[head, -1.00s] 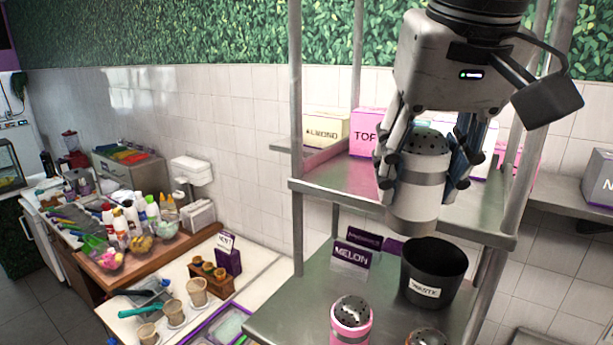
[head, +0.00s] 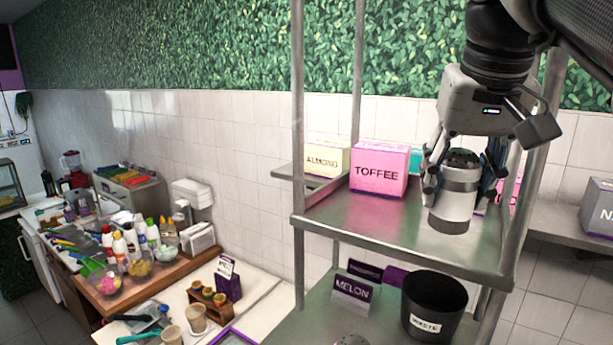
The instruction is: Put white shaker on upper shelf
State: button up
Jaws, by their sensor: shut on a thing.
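The white shaker (head: 453,211) has a dark perforated top and a grey band. My gripper (head: 460,178) is shut on it, with fingers on both sides, and holds it upright. The shaker is over the right part of the upper shelf (head: 385,228), a metal surface. Its base looks close to the shelf, but I cannot tell whether it touches.
A pink TOFFEE box (head: 379,170) stands on the upper shelf left of the shaker, with a cream ALMOND box (head: 328,160) further left. Metal posts bound the shelf. A black waste bin (head: 434,305) and a MELON sign (head: 352,291) stand below. The shelf's front middle is clear.

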aim_at(445, 201)
jog(key=shift+w+d, duration=0.2)
jog(key=shift+w, duration=0.45)
jog(key=shift+w+d, duration=0.15)
jog(key=shift+w, duration=0.45)
jog(key=shift+w+f, duration=0.1)
jog(key=shift+f, duration=0.1)
jog(key=f, duration=0.3)
jog(key=shift+s, duration=0.25)
jog(key=shift+w, duration=0.1)
jog(key=shift+f+b, duration=0.15)
jog(key=shift+b, duration=0.15)
jog(key=shift+f, duration=0.1)
jog(key=o, duration=1.1)
